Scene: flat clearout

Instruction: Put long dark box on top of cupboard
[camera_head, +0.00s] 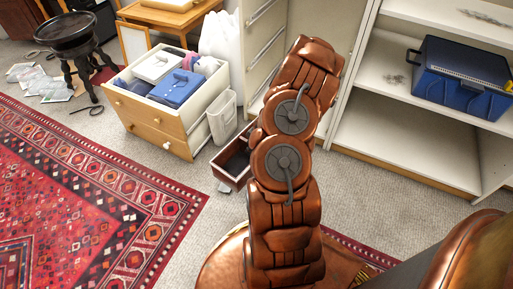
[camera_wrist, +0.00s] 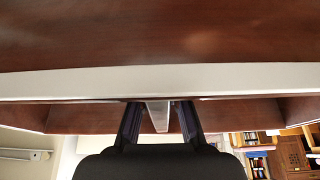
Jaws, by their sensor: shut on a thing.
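A long dark reddish-brown box (camera_head: 231,166), open at the top, shows low beside my arm in the head view; my arm hides its right part. In the wrist view a brown wooden body with a pale rim (camera_wrist: 60,80) fills the upper part, seemingly this box up close. My gripper (camera_wrist: 158,112) is shut on a thin pale part of it, between its two dark fingers. The head view does not show my gripper, so I cannot tell whether the box touches the floor. A cream cupboard (camera_head: 262,38) with drawer fronts stands behind my arm; its top is out of view.
An open-shelved white unit (camera_head: 400,150) at right holds a blue toolbox (camera_head: 463,80). A wooden drawer chest (camera_head: 150,125) full of folded things, a white bin (camera_head: 222,117) and a dark stool (camera_head: 72,40) stand left.

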